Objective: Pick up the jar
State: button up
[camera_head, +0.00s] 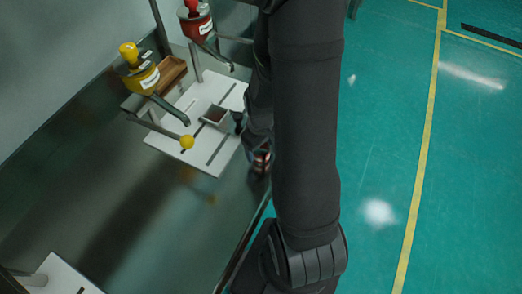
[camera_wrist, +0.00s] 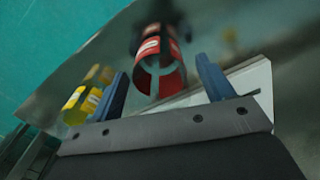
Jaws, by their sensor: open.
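A small jar with red and white on it (camera_head: 261,160) stands at the table's edge in the head view, partly hidden by my arm. In the wrist view a red cylinder with a white label (camera_wrist: 152,48), seemingly this jar, shows beyond and between my blue fingers. My gripper (camera_wrist: 162,66) is open, its fingers apart on either side of the red cylinder in the picture. I cannot tell how deep the cylinder lies between them or whether they touch it. In the head view my gripper is mostly hidden behind my arm.
A yellow dispenser (camera_head: 138,74) and a red one (camera_head: 197,22) stand over a white slotted board (camera_head: 190,156) with a small square tray (camera_head: 216,116). A yellow labelled object (camera_wrist: 80,104) lies left of my fingers. Bare metal table (camera_head: 110,200) fills the left.

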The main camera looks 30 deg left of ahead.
jog(key=shift+f, duration=1.25)
jog(key=c, duration=1)
jog(key=shift+c, duration=0.3)
jog(key=shift+r, duration=0.15)
